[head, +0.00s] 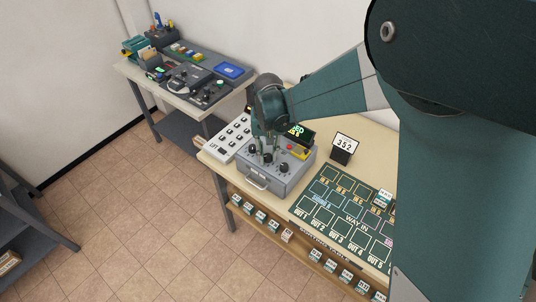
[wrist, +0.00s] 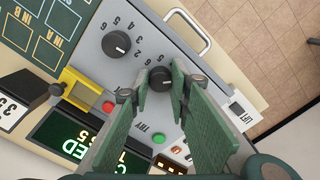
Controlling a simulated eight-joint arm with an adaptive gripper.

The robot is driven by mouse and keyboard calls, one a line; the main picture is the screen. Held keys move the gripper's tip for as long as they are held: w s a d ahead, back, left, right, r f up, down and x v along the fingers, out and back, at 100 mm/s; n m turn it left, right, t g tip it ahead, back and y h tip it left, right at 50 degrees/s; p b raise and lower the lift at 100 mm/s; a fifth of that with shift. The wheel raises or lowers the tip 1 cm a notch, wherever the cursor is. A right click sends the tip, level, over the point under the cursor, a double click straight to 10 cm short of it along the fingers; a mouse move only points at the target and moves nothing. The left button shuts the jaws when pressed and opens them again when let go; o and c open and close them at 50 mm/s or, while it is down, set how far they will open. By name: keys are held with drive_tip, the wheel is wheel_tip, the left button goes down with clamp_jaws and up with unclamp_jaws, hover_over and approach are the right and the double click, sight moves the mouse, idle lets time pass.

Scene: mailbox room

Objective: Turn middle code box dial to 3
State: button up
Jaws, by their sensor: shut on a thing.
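The grey code box (head: 272,183) stands on the sorting table, with a handle on its front. My gripper (head: 267,155) points down onto its top. In the wrist view my gripper (wrist: 157,84) has its two green fingers closed around the black middle dial (wrist: 160,78). Numbers ring the dial; the fingers hide some of them, and I cannot tell its setting. Another black dial (wrist: 116,43) stands free beside it; this right dial also shows in the head view (head: 285,163). The left dial (head: 253,149) shows only in the head view.
The box also carries a red button (wrist: 108,107), a green button (wrist: 158,138) near "TRY", a yellow bracket (wrist: 80,92) and a lit green display (head: 299,131). A "352" sign (head: 344,145), a white keypad panel (head: 231,137) and a dark sorting mat (head: 345,208) are close by.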

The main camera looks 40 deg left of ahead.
sight(268, 155)
drive_tip(key=o, duration=0.9)
drive_tip(key=shift+r, duration=0.1)
drive_tip(key=shift+r, duration=5.95)
